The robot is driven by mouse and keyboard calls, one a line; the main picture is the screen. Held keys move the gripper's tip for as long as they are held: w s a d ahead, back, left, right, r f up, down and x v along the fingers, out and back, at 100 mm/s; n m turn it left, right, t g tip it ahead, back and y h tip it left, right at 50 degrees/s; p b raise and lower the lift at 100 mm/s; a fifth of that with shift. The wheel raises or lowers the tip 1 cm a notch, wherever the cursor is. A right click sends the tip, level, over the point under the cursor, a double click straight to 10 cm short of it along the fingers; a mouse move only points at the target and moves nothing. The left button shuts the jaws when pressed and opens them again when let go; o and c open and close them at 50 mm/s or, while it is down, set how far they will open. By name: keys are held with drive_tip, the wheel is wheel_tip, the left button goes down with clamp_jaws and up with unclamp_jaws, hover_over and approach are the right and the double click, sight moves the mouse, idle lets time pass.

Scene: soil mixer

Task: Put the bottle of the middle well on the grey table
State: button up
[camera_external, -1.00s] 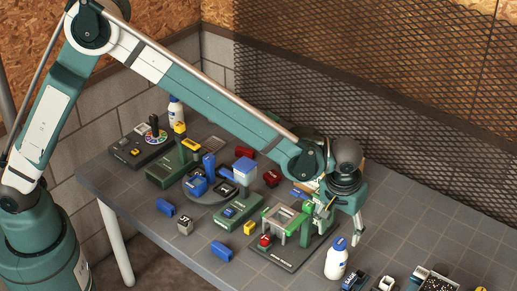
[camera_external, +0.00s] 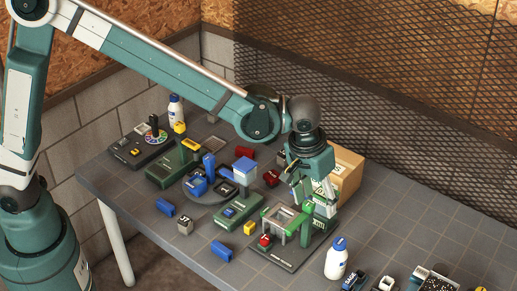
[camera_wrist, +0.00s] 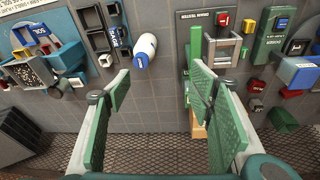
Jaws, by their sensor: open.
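A white bottle with a blue cap (camera_external: 336,258) stands upright on the grey table (camera_external: 375,245), right of the dark-based press-like machine. It also shows in the wrist view (camera_wrist: 147,46), beyond my fingertips. Another white bottle (camera_external: 176,110) stands at the table's far left. I cannot tell which well either bottle belongs to. My gripper (camera_wrist: 160,78) is open and empty. In the external view it hangs behind the machine's frame (camera_external: 281,219), with its fingertips partly hidden. The bottle in front is apart from my gripper.
A cardboard box (camera_external: 347,172) stands behind my gripper. Soil equipment with a dark-filled tray (camera_external: 432,283) is at the front right. Green and blue devices (camera_external: 238,212) crowd the left. Bare table lies right of the machine.

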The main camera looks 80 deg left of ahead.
drive_tip(key=s+a+r+m+t, duration=0.1)
drive_tip(key=s+a+r+m, duration=0.1)
drive_tip(key=s+r, duration=0.6)
drive_tip(key=s+a+r+m+t, duration=0.15)
drive_tip(key=s+r, duration=0.35)
drive_tip(key=s, duration=0.7)
drive_tip(key=s+a+f+m+t, duration=0.1)
drive_tip(key=s+m, duration=0.1)
drive_tip(key=s, duration=0.8)
drive_tip(key=s+a+f+m+t, duration=0.1)
drive_tip(key=s+m, duration=0.1)
drive_tip(key=s, duration=0.9)
drive_tip(key=shift+s+f+h, duration=0.25)
drive_tip(key=shift+s+h, duration=0.05)
drive_tip(key=shift+h, duration=0.1)
drive_tip(key=shift+t, duration=0.25)
idle(3.2)
